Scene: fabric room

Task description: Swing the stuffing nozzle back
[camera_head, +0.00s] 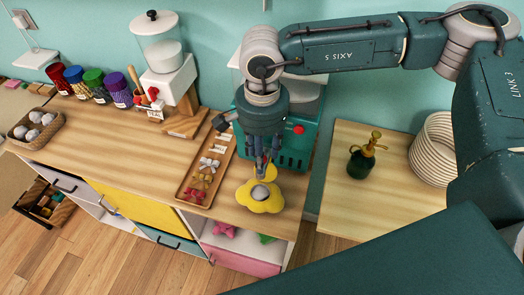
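A teal machine (298,150) with a red knob (298,129) stands at the right end of the wooden counter, partly hidden behind my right arm. A clear container on its top is also mostly covered. My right gripper (262,172) points down in front of the machine, just above a yellow flower-shaped piece (262,204). A pale grey round thing (260,192) shows at the middle of the yellow piece. The stuffing nozzle cannot be made out apart from my gripper. The fingers look close together, but what is between them is hidden. My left gripper is out of view.
A wooden tray of bows (190,193) lies just left of the gripper. A white dispenser (165,75) and several coloured jars (117,90) stand farther left. A side table holds a green sprayer (361,163) and white stacked rings (433,155).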

